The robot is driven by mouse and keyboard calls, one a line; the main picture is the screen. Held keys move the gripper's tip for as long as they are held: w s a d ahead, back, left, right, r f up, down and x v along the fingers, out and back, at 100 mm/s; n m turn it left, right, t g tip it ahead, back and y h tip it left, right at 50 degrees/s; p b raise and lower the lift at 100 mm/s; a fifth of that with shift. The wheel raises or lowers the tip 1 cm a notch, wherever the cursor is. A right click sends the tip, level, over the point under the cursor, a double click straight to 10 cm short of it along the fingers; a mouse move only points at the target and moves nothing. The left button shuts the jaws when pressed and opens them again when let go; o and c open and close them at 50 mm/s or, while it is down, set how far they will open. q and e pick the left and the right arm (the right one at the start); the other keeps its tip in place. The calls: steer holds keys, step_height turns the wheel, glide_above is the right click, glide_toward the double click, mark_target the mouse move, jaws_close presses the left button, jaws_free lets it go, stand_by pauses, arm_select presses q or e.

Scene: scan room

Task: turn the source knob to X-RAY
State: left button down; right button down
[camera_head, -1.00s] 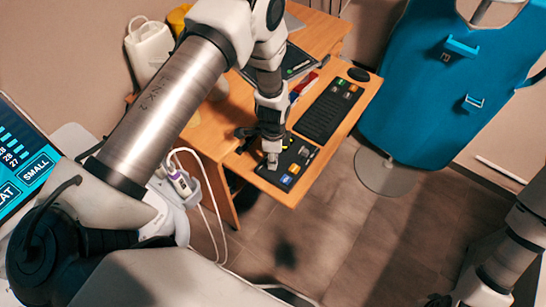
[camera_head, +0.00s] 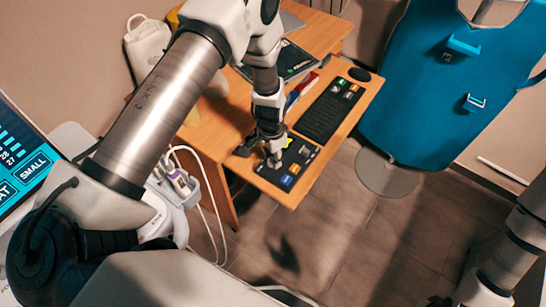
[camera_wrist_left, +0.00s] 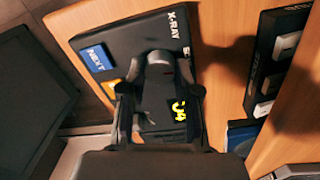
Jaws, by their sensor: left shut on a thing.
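The dark control panel (camera_head: 297,176) lies on the front of the wooden desk, with blue and orange buttons near its right end. In the left wrist view the same panel (camera_wrist_left: 135,38) shows the label X-RAY (camera_wrist_left: 178,22) and part of a second label beside it. A grey rounded source knob (camera_wrist_left: 160,68) stands on the panel between my fingers. My left gripper (camera_head: 272,156) is over the panel, and in the left wrist view it (camera_wrist_left: 157,92) is shut on the knob. The knob's pointer direction is hard to tell. My right gripper is not clearly shown.
A black keypad (camera_head: 328,115) lies beside the panel, with a dark round object (camera_head: 359,74) beyond it. A tablet-like screen (camera_head: 285,62) is further back on the desk (camera_head: 222,122). A blue apron (camera_head: 420,100) hangs at the right. Open floor (camera_head: 330,235) lies in front.

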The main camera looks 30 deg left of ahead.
mark_target(270, 159)
arm_select(q)
steer(key=n, duration=0.5)
steer(key=shift+n+p, duration=0.3)
steer(key=n+p, duration=0.1)
steer(key=n, duration=0.4)
steer(key=shift+s+a+f+n+t, duration=0.1)
steer(key=shift+n+t, duration=0.2)
steer(key=shift+p, duration=0.3)
steer(key=c, duration=0.8)
jaws_free()
steer(key=shift+c, duration=0.2)
steer(key=shift+f, duration=0.1)
steer(key=r, duration=1.2)
steer(key=shift+a, duration=0.3)
